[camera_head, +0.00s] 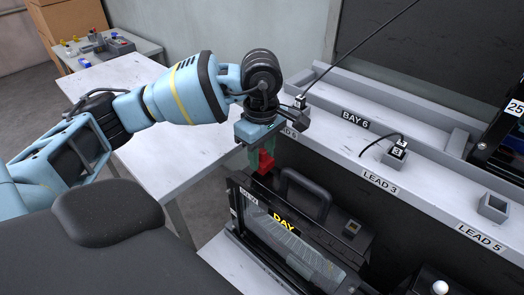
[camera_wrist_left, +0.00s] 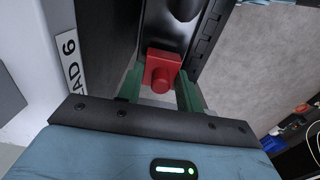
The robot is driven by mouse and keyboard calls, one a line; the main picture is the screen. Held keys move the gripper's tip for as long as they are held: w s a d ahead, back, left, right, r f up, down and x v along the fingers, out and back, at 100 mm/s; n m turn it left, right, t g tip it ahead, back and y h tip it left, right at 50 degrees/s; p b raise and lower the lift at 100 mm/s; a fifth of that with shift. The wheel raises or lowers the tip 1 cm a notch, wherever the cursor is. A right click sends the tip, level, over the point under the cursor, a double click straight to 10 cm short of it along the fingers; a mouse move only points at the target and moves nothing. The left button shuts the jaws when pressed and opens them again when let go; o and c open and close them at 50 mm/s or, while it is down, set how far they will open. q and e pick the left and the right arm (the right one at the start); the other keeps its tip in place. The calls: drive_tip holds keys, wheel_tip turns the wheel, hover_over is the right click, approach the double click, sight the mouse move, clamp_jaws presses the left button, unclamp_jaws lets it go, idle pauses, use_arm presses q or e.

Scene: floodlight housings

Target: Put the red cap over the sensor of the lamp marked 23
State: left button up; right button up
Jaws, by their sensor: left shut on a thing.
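My left gripper (camera_head: 258,148) is shut on the red cap (camera_head: 266,162), a small red block with a round knob. In the left wrist view the cap (camera_wrist_left: 163,72) sits between the green fingers (camera_wrist_left: 162,92). The gripper holds it just above the far left end of a black floodlight housing (camera_head: 285,228) with a handle and a lit yellow DAY sign. A small square fitting (camera_head: 352,228) is on the housing's right part; I cannot tell if it is the sensor. The number 23 is not readable. My right gripper is not in view.
A grey shelf behind bears the labels BAY 6 (camera_head: 355,118), LEAD 3 (camera_head: 380,183) and LEAD 5 (camera_head: 480,237), with a plug marked 3 (camera_head: 397,152) and an empty square socket (camera_head: 493,207). Another unit marked 25 (camera_head: 514,108) stands at the right. A white table (camera_head: 165,150) is left.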

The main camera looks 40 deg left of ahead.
sight(261, 150)
use_arm(q)
drive_tip(key=shift+f, duration=0.3)
drive_tip(key=o, duration=1)
drive_tip(key=shift+r, duration=0.2)
wheel_tip(261, 150, up, 13)
drive_tip(key=shift+f+p, duration=0.1)
drive_tip(key=shift+p, duration=0.4)
drive_tip(key=shift+s, duration=0.1)
